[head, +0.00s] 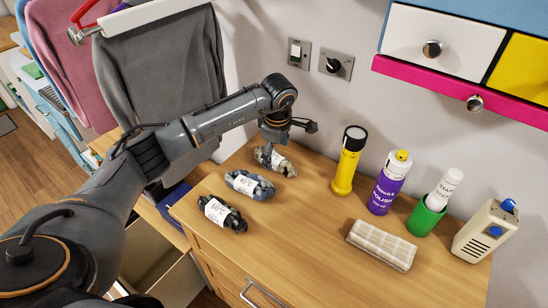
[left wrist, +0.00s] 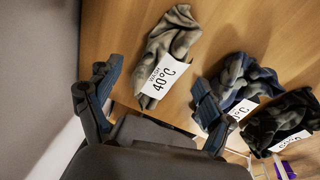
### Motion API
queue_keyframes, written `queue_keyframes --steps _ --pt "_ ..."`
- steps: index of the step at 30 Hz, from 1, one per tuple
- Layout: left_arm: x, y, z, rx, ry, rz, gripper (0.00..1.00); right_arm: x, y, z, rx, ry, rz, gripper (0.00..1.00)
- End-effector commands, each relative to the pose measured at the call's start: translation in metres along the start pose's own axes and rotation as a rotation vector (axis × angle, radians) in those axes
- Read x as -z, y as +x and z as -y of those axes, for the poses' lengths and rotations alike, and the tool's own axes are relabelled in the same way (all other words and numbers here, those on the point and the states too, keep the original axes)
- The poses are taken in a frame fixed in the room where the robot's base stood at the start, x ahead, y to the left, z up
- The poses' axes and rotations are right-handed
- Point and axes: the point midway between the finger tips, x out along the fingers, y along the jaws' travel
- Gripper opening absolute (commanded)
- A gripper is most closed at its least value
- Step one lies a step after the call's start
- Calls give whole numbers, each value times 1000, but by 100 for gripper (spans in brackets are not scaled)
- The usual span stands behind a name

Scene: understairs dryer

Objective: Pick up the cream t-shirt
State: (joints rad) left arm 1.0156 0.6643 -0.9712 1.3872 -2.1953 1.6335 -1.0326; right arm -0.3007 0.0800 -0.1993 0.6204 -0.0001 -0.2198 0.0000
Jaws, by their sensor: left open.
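The cream t-shirt (head: 286,168) is a rolled, mottled cream-grey bundle with a white label, the farthest of three bundles on the wooden top. In the left wrist view the t-shirt (left wrist: 174,38) lies just beyond the fingertips, its "WASH 40°C" label towards me. My left gripper (head: 288,134) is above the t-shirt's far side and hides part of it in the head view. In the left wrist view the gripper (left wrist: 154,84) has its fingers spread wide, with nothing held between them. My right gripper is not in view.
A blue-grey bundle (head: 262,188) and a black bundle (head: 236,222) lie nearer me. A yellow torch (head: 346,165), purple bottle (head: 386,186), green cup (head: 426,219), folded cloth (head: 382,245) and beige device (head: 485,232) stand or lie to the right. A wall with switches is behind.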

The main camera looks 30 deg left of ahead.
Motion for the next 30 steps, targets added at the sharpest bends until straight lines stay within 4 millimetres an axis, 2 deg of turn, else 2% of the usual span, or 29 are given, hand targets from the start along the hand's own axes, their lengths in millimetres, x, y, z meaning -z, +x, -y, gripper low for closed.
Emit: queue_keyframes --steps 1,6,14,23,24,30 --pt "0 5 1 6 0 1 81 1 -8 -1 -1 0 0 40" --pt "0 27 0 2 0 1 81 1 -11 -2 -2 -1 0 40" --pt "0 31 0 0 1 0 81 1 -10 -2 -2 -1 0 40" --pt "0 31 0 0 1 0 22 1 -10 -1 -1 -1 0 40" --pt "0 30 0 -1 0 0 19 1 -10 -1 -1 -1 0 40" --pt "0 30 0 0 0 0 19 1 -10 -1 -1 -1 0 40"
